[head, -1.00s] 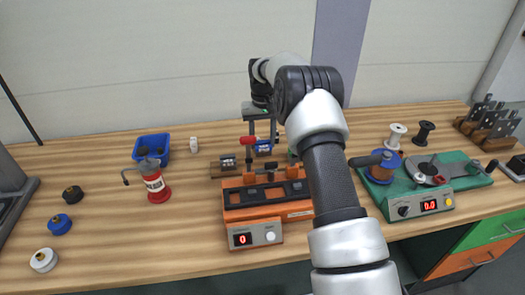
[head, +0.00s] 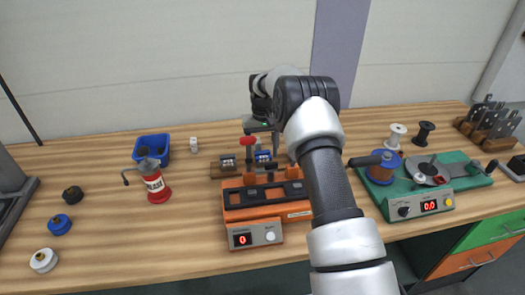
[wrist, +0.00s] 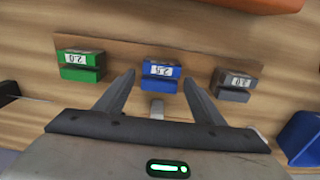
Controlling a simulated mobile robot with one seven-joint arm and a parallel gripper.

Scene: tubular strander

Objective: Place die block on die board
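The blue die block (wrist: 161,78) with a white number label stands on the wooden die board (wrist: 118,62), between a green block (wrist: 81,66) and a grey block (wrist: 234,85). The head view also shows the blue block (head: 263,157) on the board (head: 215,172), with the grey block (head: 228,162) to its left. My gripper (wrist: 159,78) is open, with one finger on each side of the blue block and small gaps showing. My arm hides the board's right part in the head view.
An orange device (head: 262,213) with a display stands in front of the board. A red-handled lever (head: 248,141) rises close by my gripper.

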